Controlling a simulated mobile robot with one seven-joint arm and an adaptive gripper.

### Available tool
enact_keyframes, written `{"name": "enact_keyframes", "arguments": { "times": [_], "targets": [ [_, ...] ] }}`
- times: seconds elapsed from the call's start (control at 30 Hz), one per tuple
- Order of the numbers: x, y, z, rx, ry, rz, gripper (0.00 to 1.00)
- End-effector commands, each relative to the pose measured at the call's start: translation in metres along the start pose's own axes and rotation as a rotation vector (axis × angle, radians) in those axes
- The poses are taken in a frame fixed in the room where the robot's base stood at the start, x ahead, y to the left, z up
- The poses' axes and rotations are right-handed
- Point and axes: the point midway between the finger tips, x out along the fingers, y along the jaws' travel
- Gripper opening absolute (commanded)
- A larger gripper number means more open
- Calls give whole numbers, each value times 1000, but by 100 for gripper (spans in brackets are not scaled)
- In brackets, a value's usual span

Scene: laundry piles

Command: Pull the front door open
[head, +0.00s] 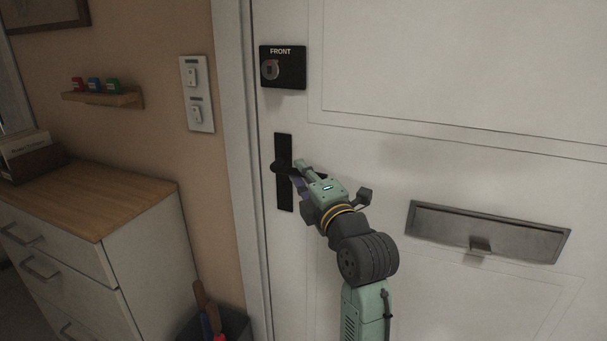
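The white front door (430,90) fills the right side of the head view and looks shut against its frame (236,150). A black lock box marked FRONT (296,74) with a round silver turn piece sits near the door's left edge. Below it is a black lever handle on a tall plate (284,150). My gripper (292,178) is at the handle, its fingers over or beside the lever. My gripper and wrist hide part of the lever, so I cannot tell whether the fingers are closed on it.
A grey mail slot (488,232) is right of my arm. A white drawer cabinet with a wooden top (95,195) stands left of the door. A dark bin (228,326) with handled items is beside it. Wall switches (197,93) and a small shelf (104,98) are above.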

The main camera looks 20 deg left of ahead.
Motion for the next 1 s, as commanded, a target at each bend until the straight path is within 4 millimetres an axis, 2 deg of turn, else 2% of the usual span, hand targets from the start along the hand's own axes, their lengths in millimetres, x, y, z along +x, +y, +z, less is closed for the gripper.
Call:
{"name": "enact_keyframes", "arguments": {
  "times": [0.2, 0.77, 1.0],
  "targets": [
    [0, 0, 0, 0, 0, 0, 0],
    [0, 0, 0, 1, 0, 1, 0],
    [-1, -7, -1, 24, -5, 25, 0]
  ]
}}
